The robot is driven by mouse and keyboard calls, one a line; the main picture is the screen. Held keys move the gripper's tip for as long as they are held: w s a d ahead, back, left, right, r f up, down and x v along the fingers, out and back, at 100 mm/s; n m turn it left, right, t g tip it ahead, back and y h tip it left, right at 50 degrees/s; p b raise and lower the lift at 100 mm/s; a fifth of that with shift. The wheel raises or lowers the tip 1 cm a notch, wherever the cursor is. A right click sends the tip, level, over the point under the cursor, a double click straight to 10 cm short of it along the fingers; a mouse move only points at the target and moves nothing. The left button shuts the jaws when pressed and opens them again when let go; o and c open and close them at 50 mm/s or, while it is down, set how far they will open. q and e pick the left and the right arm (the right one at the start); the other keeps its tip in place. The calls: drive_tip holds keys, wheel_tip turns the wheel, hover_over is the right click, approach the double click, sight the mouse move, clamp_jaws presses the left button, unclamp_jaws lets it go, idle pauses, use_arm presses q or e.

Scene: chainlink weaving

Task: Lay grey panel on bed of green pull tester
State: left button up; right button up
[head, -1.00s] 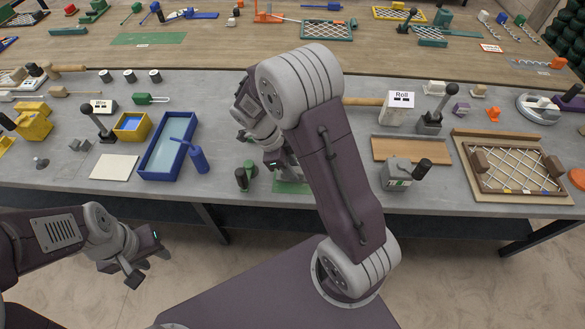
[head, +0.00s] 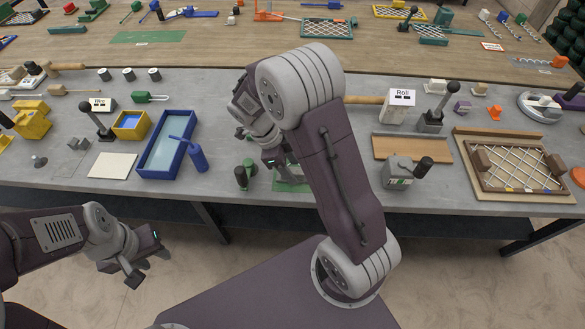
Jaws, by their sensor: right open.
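The green pull tester (head: 246,175) stands near the front edge of the grey bench, with a dark knob on its left part. Its flat green bed (head: 290,187) lies to the right of that, largely hidden by my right arm. My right gripper (head: 278,158) is open, pointing down just above the bed. A small pale patch shows by its fingers, but I cannot tell whether it is the grey panel. My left gripper (head: 148,260) is open and empty, low in front of the bench, well away from the tester.
A blue tray (head: 148,170) with a blue handled tool and a cream sheet (head: 112,166) lie left of the tester. A grey lever device (head: 398,173), a wooden board (head: 412,148) and a framed mesh (head: 515,168) lie right. Bare bench separates tray and tester.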

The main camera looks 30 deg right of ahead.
drive_tip(key=v, duration=0.8)
idle(0.4)
drive_tip(key=shift+w+d+r, duration=0.1)
drive_tip(key=shift+d+r, duration=0.3)
drive_tip(key=shift+r, duration=0.3)
drive_tip(key=s+a+f+n+t+y, duration=0.1)
drive_tip(key=s+n, duration=0.4)
drive_tip(key=n, duration=0.7)
drive_tip(key=s+a+f+n+t+y, duration=0.1)
drive_tip(key=s+f+n, duration=0.4)
drive_tip(key=n, duration=0.7)
drive_tip(key=shift+s+a+f+t+y, duration=0.35)
drive_tip(key=shift+t+y, duration=0.45)
drive_tip(key=shift+y, duration=0.3)
